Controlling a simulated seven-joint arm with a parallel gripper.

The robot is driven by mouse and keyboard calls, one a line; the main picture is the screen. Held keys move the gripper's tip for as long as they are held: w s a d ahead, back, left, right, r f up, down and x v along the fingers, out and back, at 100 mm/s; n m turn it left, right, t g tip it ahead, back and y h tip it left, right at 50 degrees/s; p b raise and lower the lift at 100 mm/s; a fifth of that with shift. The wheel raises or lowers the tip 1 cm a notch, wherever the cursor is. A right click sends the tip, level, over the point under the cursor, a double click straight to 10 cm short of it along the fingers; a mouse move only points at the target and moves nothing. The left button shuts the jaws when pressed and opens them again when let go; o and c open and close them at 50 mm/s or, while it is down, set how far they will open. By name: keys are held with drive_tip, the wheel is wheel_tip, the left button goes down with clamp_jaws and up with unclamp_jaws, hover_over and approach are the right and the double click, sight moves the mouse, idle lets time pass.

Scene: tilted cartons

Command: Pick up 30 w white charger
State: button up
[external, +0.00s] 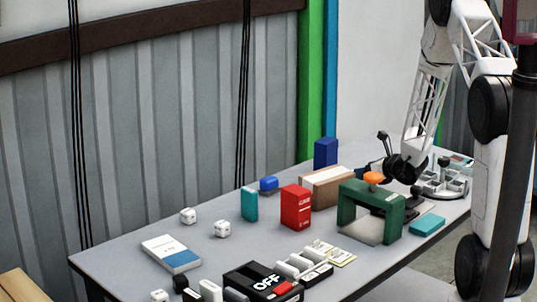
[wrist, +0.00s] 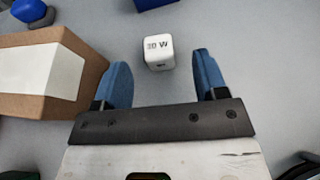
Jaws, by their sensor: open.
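The white charger (wrist: 158,53) is a small rounded cube marked "30 W" in the wrist view, standing on the grey table. My gripper (wrist: 162,72) is open, with one blue finger to the left of the charger and one to the right. The charger shows at about the level of the fingertips, with a visible gap on each side, and I cannot tell the height between them.
A cardboard box (wrist: 84,75) lies close left of my left finger; it also shows in the external view (external: 322,192). A dark blue box (external: 325,152) stands near. A green frame (external: 392,222) and red box (external: 295,207) are in front. Other white cubes (external: 188,215) stand left.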

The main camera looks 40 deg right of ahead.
drive_tip(key=shift+w+f, duration=0.1)
drive_tip(key=shift+x, duration=2.45)
drive_tip(key=shift+a+f, duration=0.1)
drive_tip(key=c, duration=1)
wheel_tip(320, 180, up, 2)
drive_tip(key=shift+r, duration=0.9)
drive_tip(key=s+a, duration=0.2)
drive_tip(key=s, duration=0.2)
drive_tip(key=s+a, duration=0.3)
drive_tip(key=s, duration=0.2)
drive_tip(key=s+a+r, duration=0.1)
drive_tip(key=s+a, duration=0.2)
drive_tip(key=s, duration=0.2)
drive_tip(key=shift+r, duration=0.1)
